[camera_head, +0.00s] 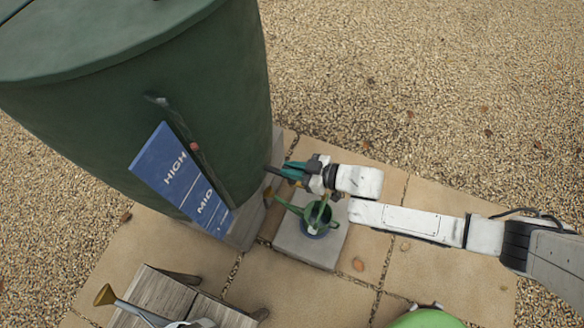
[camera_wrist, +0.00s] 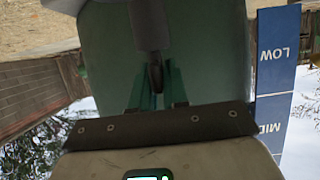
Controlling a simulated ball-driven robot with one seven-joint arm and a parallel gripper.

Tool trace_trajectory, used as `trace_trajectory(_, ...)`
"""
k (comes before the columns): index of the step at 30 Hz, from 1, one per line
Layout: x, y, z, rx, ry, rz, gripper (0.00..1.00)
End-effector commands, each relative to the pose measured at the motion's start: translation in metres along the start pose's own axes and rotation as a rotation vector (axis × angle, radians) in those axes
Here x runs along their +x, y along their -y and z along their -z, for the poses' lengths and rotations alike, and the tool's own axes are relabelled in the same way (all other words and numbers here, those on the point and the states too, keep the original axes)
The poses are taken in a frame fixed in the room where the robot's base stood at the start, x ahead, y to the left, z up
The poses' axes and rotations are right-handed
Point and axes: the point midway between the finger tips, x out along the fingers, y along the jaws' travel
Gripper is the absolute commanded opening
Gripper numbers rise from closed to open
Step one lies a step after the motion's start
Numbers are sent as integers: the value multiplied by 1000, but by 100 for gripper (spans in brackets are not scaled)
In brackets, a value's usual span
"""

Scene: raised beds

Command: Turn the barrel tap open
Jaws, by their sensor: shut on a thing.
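The dark green barrel (camera_head: 100,100) fills the upper left of the head view; its wall also shows in the wrist view (camera_wrist: 105,50). My gripper (camera_head: 283,172) is at the barrel's right side, low down, with its green fingers pointing at the wall. In the wrist view, the fingers (camera_wrist: 157,88) are closed around the narrow dark handle of the barrel tap (camera_wrist: 155,72). In the head view the tap is mostly hidden by my gripper. How far the handle is turned is not clear. A green watering can (camera_head: 318,218) stands just below my gripper.
The can stands on a pale block (camera_head: 300,245). A blue level board (camera_head: 175,172) is on the barrel. A wooden bench (camera_head: 155,290) with a brass-nosed can (camera_head: 108,296) is at lower left. A green object (camera_head: 425,318) is at the bottom edge. Gravel (camera_head: 430,80) lies open beyond.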

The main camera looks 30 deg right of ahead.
Motion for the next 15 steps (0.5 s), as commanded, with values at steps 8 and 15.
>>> trace_trajectory(8, 0, 0, -1, 0, 2, -1, 31)
trace_trajectory(15, 0, 0, -1, 0, 1, -1, 35)
